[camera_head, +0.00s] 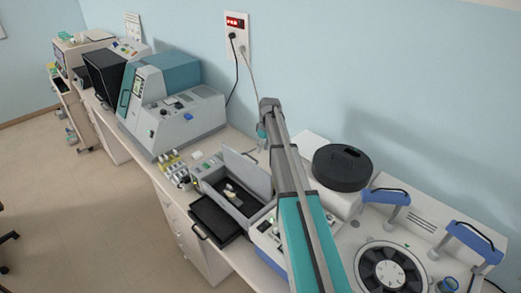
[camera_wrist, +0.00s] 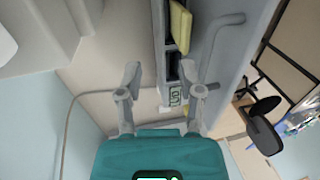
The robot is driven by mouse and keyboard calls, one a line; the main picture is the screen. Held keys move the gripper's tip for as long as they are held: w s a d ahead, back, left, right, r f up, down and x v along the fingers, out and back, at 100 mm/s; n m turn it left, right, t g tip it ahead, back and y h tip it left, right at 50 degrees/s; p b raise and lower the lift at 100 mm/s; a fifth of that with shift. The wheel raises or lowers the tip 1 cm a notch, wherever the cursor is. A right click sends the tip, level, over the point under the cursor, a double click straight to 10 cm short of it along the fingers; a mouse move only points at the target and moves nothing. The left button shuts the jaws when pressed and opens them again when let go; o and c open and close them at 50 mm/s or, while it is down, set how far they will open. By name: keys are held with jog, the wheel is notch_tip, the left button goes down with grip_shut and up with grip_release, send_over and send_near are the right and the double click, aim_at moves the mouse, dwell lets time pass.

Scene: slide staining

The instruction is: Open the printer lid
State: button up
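A small light-grey machine (camera_head: 238,196), which I take to be the printer, stands on the bench in the head view. Its grey lid (camera_head: 250,172) is raised, showing a dark inside with small pale items, and a black tray (camera_head: 217,218) sits at its front. My arm reaches over the bench just right of it. My gripper (camera_wrist: 160,75) is open in the wrist view, fingers apart with nothing gripped. I cannot tell which machine this is. The head view mostly hides the fingers.
A teal and grey machine (camera_head: 190,112) stands farther left. Small bottles (camera_head: 173,168) stand between it and the open machine. A round black lid (camera_head: 342,168) and a machine with blue handles (camera_head: 386,197) are at right. A wall socket (camera_head: 237,35) with cables is behind.

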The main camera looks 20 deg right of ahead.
jog(key=w+d+r+p, duration=0.2)
jog(key=d, duration=0.4)
jog(key=shift+w+d+r, duration=0.2)
jog(key=shift+w+d, duration=0.05)
jog(key=shift+w, duration=0.15)
dwell(0.7)
dwell(0.6)
